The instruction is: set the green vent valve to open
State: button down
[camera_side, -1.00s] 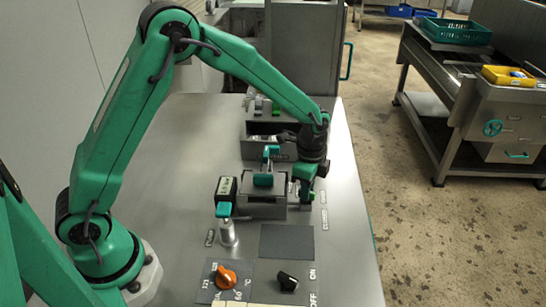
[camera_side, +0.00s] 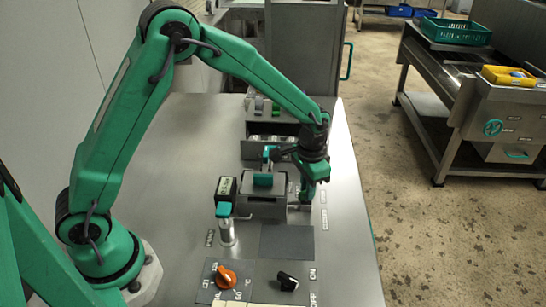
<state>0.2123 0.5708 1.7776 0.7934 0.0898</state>
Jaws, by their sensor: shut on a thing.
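My gripper (camera_side: 302,200) points down at the right side of the grey box with the teal latch. It is shut on the handle of the green vent valve, which is mostly hidden behind the jaws, so I cannot read its exact angle. The valve's grey fitting (camera_side: 296,207) shows low beside the box, just under the jaws.
The grey box (camera_side: 262,208) with a teal latch (camera_side: 263,180) stands to the left of my gripper. A teal-topped post (camera_side: 225,225), an orange knob (camera_side: 226,277) and a black knob (camera_side: 288,282) are nearer. A grey rack (camera_side: 270,148) stands behind. The table's right side is clear.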

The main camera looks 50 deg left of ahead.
jog(key=shift+r+n, duration=0.1)
jog(key=shift+n, duration=0.5)
jog(key=c, duration=1.4)
grip_release()
jog(key=shift+c, duration=0.2)
jog(key=shift+r, duration=3.9)
